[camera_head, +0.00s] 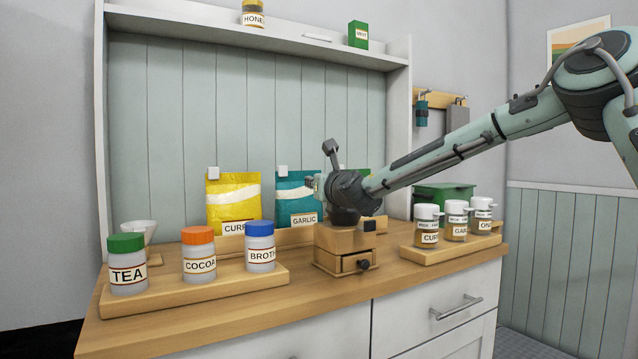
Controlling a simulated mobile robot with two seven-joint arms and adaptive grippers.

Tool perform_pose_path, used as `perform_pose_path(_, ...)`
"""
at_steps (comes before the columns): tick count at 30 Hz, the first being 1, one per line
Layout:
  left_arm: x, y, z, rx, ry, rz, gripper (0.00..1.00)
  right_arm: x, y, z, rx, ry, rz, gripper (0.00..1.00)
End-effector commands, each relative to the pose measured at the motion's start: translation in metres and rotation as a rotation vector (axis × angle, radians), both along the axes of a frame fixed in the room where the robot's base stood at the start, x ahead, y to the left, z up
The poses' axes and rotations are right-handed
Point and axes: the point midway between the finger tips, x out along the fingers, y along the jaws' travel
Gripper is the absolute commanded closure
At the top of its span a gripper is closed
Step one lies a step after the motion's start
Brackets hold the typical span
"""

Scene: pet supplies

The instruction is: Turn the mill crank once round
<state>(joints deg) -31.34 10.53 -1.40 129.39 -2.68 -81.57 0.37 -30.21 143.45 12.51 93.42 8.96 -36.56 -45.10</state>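The mill (345,241) is a wooden box with a small drawer and dark knob at its front, standing on the counter. Its dark top is partly covered by my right arm's wrist. My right gripper (318,186) is at the top of the mill, pointing left and away from the camera, and the wrist hides most of it. I cannot see its fingertips clearly or whether they hold anything. A dark grey block on a short stem (331,150) rises above the wrist; I cannot tell whether it belongs to the crank. The crank is otherwise hidden. My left gripper is not in view.
Left of the mill, a wooden tray (185,296) holds tea, cocoa and broth jars. Right of it, another tray (447,252) holds three spice jars. Yellow (232,196) and teal (297,190) packets and a green box (443,194) stand behind. The counter front (300,305) is clear.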

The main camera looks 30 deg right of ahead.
Motion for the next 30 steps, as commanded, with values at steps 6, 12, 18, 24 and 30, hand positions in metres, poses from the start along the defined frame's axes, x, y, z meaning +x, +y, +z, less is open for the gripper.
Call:
perform_pose_path(6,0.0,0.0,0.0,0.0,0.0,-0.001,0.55,0.0,-0.001,0.002,0.0,-0.003,-0.001,1.0)
perform_pose_path(12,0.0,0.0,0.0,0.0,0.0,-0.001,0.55,0.0,0.0,0.001,0.0,-0.002,-0.001,0.55)
perform_pose_path(18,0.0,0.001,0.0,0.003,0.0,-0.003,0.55,0.0,0.0,0.0,0.0,-0.001,0.0,0.55)
perform_pose_path(24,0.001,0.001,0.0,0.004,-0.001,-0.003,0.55,-0.008,0.002,0.0,0.001,0.0,0.001,0.55)
perform_pose_path(30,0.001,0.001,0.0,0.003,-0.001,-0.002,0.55,-0.044,0.011,0.002,0.003,-0.002,0.002,0.55)
